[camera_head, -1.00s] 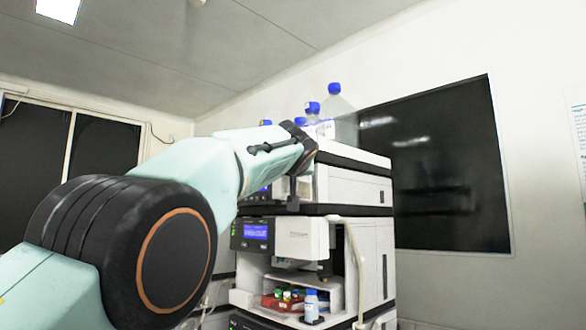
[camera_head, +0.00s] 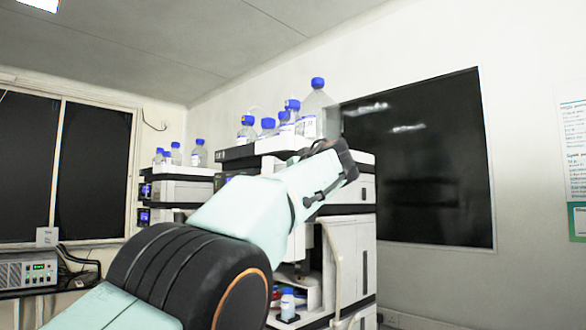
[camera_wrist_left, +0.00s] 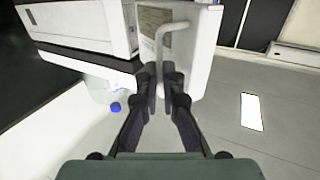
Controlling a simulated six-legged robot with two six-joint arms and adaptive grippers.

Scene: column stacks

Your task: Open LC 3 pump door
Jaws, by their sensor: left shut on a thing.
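The near LC column stack (camera_head: 347,250) stands in the head view, its upper front mostly hidden behind my left arm. The panel stands out at an angle from the white and black module (camera_wrist_left: 85,25). A pale tube (camera_wrist_left: 161,38) runs along the panel, with a label behind it. In the head view the fingers and the door are hidden. My right gripper is not in view.
Blue-capped bottles (camera_head: 290,110) stand on top of the near stack. A second stack (camera_head: 180,185) with bottles is at the left. A grey instrument (camera_head: 28,270) sits on a bench at far left. A small blue-capped bottle (camera_head: 287,302) stands low in the near stack.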

